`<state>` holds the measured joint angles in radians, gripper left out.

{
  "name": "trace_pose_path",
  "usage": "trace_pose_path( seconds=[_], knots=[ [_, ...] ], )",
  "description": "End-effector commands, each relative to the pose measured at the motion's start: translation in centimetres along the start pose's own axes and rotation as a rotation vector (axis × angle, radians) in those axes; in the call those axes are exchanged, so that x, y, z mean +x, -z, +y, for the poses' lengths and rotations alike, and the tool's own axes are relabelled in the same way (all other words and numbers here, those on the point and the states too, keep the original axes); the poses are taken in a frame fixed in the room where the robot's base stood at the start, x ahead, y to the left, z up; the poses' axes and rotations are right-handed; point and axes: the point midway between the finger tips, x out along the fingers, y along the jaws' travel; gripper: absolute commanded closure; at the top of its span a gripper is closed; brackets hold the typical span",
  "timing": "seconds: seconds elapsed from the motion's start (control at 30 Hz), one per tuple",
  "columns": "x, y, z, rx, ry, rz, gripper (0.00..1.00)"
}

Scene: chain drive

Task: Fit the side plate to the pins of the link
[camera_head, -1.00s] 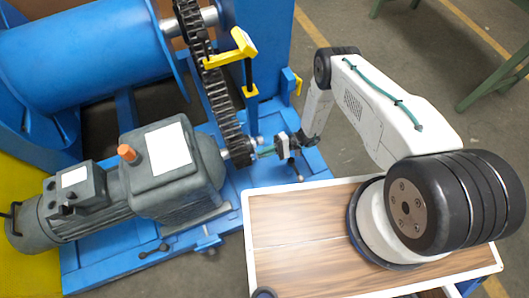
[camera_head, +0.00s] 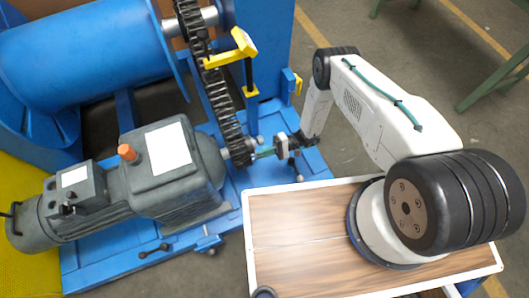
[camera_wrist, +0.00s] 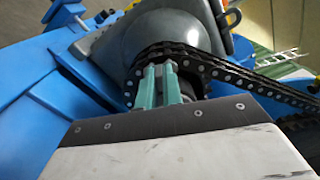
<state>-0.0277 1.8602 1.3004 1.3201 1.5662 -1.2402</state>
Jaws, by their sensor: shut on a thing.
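The dark chain (camera_head: 216,100) runs down from the upper sprocket to the small sprocket on the motor shaft. It also shows in the wrist view (camera_wrist: 235,73), wrapped over the sprocket. My gripper (camera_head: 257,154) is at the lower end of the chain, on its right side. In the wrist view the teal fingers of my gripper (camera_wrist: 158,68) are close together, with their tips at the chain's face. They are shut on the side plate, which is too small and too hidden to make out. I cannot tell whether it touches the link's pins.
The grey motor (camera_head: 170,160) stands left of the sprocket on the blue base frame (camera_head: 262,180). A yellow clamp or bracket (camera_head: 232,52) is by the chain, above my gripper. A blue drum (camera_head: 90,55) is at the upper left. A wooden-topped table (camera_head: 300,235) lies below my arm.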

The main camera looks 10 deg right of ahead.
Motion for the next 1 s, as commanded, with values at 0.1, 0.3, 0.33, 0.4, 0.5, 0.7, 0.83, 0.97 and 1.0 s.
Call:
trace_pose_path(
  seconds=[0.1,0.3,0.33,0.4,0.5,0.7,0.83,0.97,1.0],
  knots=[
    [0.3,0.0,0.0,0.000,0.000,-0.001,1.00],
    [0.9,0.0,0.0,0.000,0.000,-0.001,1.00],
    [0.9,0.0,0.0,0.000,0.000,-0.001,1.00],
    [1.1,0.0,0.0,0.000,0.000,-0.001,1.00],
    [1.3,0.0,0.0,0.000,0.000,-0.001,1.00],
    [1.3,0.0,0.0,0.000,0.000,0.000,0.67],
    [1.2,0.0,0.0,0.000,0.000,0.000,0.67],
    [0.2,0.1,0.0,-0.001,0.001,0.003,0.67],
    [-0.5,0.1,0.0,-0.002,0.001,0.004,0.67]
  ],
)
